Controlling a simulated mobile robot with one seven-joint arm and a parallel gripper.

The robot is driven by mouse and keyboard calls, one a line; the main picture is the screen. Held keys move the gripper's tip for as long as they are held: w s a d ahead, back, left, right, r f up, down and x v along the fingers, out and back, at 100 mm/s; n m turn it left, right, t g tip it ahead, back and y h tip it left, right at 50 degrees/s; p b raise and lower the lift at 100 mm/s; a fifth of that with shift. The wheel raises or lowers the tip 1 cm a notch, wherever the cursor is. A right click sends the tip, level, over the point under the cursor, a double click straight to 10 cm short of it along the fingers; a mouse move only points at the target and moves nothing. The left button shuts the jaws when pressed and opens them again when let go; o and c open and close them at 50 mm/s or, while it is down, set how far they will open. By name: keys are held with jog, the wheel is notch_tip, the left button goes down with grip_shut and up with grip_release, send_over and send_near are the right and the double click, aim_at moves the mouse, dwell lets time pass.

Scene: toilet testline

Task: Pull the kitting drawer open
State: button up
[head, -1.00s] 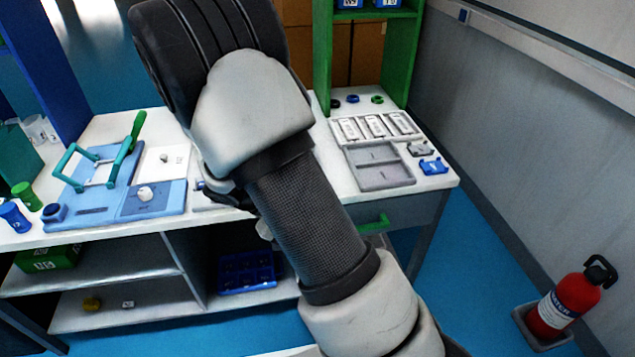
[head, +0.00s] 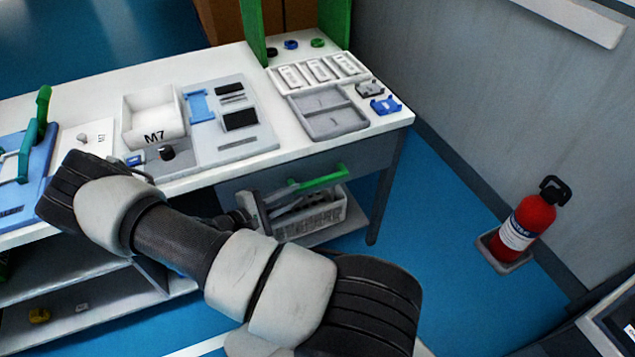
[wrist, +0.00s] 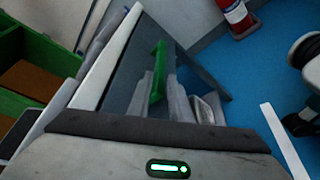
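The kitting drawer (head: 362,163) is a dark grey front under the right end of the white workbench. It looks closed, flush beneath the tabletop. Its green bar handle (head: 322,180) runs along the front; the handle (wrist: 158,72) also shows in the wrist view. My gripper (head: 270,199) is in front of the drawer, close to the left end of the handle. In the wrist view my gripper (wrist: 159,84) has its two grey fingers apart, with the green handle seen between them. I cannot tell whether either finger touches it. My arm covers part of the bench front.
A grey two-part tray (head: 327,124) and a rack of white boxes (head: 288,78) stand on the bench above the drawer. A light bin (head: 325,215) sits on the shelf below. A red fire extinguisher (head: 524,228) stands right, with clear blue floor between.

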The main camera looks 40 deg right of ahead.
aim_at(313, 184)
jog(key=x, duration=1)
jog(key=shift+d+f+b, duration=0.15)
jog(key=shift+d+b, duration=0.1)
jog(key=shift+b, duration=0.15)
grip_shut()
